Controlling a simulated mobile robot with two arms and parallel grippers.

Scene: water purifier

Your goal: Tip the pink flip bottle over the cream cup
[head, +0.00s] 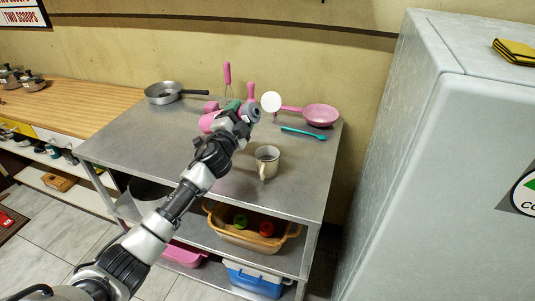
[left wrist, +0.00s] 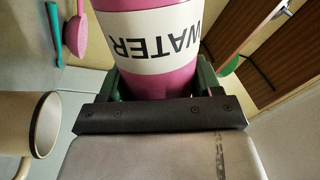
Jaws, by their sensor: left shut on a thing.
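The pink flip bottle (left wrist: 158,45) has a white band lettered WATER, upside down in the left wrist view. My left gripper (head: 243,114) is shut around it, with one finger on each side in the wrist view. In the head view the gripper hides much of the bottle, so I cannot tell its exact tilt. The cream cup (head: 267,160) stands upright on the metal table, to the right of and nearer than the gripper. It also shows at the left edge of the wrist view (left wrist: 22,125), apart from the bottle. My right gripper is not in view.
A pink pan (head: 320,115) and a teal utensil (head: 304,132) lie right on the metal table (head: 140,145). A grey pan (head: 163,93) is at the back left. A white disc (head: 271,101) shows beside the gripper. A tall pale cabinet (head: 430,160) stands right.

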